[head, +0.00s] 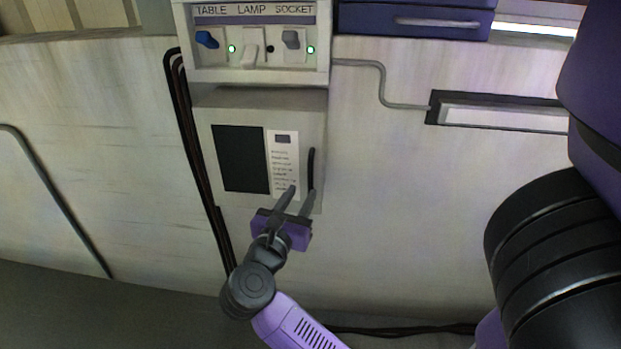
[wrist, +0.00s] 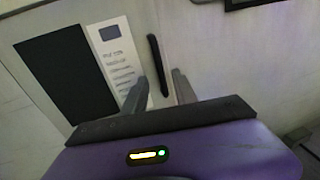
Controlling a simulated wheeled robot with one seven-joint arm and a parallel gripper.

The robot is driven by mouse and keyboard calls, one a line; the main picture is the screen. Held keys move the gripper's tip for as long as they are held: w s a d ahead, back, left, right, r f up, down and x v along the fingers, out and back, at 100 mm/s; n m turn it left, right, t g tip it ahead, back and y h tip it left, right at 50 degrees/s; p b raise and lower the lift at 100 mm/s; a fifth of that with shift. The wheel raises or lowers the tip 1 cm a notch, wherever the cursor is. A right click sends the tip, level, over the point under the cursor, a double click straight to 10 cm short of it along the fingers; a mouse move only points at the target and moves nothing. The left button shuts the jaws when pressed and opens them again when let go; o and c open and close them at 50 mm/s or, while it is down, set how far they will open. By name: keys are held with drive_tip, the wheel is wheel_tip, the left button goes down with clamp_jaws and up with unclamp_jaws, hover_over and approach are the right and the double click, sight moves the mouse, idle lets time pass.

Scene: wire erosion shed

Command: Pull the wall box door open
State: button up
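The wall box (head: 265,110) is a grey box on the pale wall, below the switch panel. Its door carries a dark window (head: 240,158), a white label strip (head: 284,160) and a black upright bar handle (head: 311,167) near the right edge. The door looks closed. My gripper (head: 300,190) is open in front of the lower right of the door. In the wrist view the handle (wrist: 157,65) runs down between the two fingers of my gripper (wrist: 158,82). I cannot tell whether either finger touches it.
A switch panel (head: 255,68) marked TABLE, LAMP and SOCKET sits directly above the box. Dark cables (head: 190,140) run down the wall left of it. A black-framed recess (head: 500,113) is on the right.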

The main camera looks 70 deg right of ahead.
sight(310, 179)
drive_tip(key=d+p, duration=0.1)
drive_tip(key=d, duration=0.6)
drive_tip(key=shift+s+d, duration=0.15)
drive_tip(key=shift+d, duration=0.15)
clamp_jaws()
idle(1.2)
